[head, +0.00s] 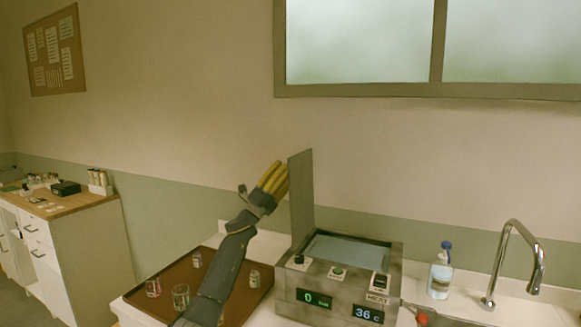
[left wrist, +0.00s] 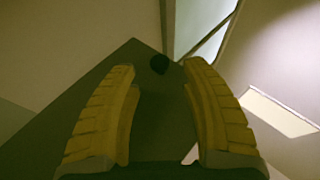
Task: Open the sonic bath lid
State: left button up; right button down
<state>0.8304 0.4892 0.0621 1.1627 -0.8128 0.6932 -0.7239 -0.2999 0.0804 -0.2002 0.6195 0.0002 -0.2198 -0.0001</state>
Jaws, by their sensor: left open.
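The sonic bath (head: 335,281) is a grey metal box with a digital front panel on the counter, its open top showing a pale blue-grey interior. Its lid (head: 301,195) stands upright at the bath's left side. My left gripper (head: 277,172) is beside the upper left part of the lid, its yellow fingers pointing up. Whether the fingers touch the lid I cannot tell. My right gripper is not in view.
A brown tray (head: 240,303) with several small jars lies left of the bath, under my left arm. A clear bottle with a blue top (head: 440,272) and a chrome tap (head: 508,258) stand to the right. The wall and window are behind.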

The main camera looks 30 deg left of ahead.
pick_arm(q)
jog(key=v, duration=0.7)
jog(key=shift+s+f+h, duration=0.15)
jog(key=shift+f+h, duration=0.05)
jog(key=shift+h, duration=0.1)
jog(key=shift+a, duration=0.2)
